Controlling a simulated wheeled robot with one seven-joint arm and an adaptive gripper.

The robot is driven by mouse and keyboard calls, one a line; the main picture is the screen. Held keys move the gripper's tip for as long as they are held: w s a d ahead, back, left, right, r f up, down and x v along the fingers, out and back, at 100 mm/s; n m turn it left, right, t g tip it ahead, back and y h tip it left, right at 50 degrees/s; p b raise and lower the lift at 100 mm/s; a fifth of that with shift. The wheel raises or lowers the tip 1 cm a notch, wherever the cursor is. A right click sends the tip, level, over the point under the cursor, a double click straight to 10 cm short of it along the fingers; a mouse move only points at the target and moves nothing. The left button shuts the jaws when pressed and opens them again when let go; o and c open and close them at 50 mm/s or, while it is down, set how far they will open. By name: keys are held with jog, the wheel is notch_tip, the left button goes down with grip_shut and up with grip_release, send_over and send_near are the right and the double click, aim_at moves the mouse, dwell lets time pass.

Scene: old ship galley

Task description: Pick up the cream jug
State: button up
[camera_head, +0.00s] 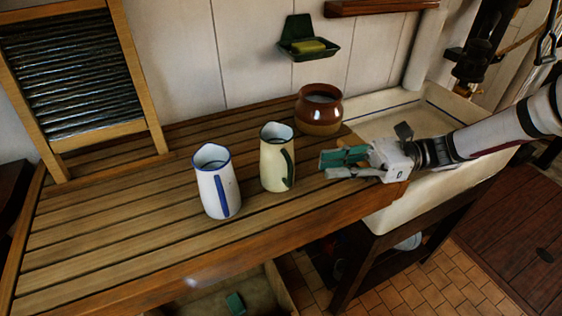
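The cream jug (273,166) stands upright on the slatted wooden drainboard (110,245). It has a dark green rim and a green handle on its right side. My gripper (326,163) is to the right of the jug, with its green fingers pointing left toward the handle. A small gap shows between fingertips and handle in this view. Nothing shows between the fingers. The fingers overlap from this angle, so their opening is unclear.
A white jug (211,187) with blue rim and handle stands just left of the cream jug. A brown crock (319,111) stands behind, to the right. A washboard (80,80) leans at the back left. A pale sink (440,182) is at the right.

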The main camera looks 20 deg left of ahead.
aim_at(280, 164)
jog(key=shift+f, duration=0.85)
jog(key=shift+s+a+f, duration=0.1)
jog(key=shift+s+a, duration=0.1)
jog(key=shift+a, duration=0.05)
jog(key=shift+p+x, duration=1.05)
jog(key=shift+x, duration=2.5)
jog(key=shift+c, duration=0.4)
grip_shut()
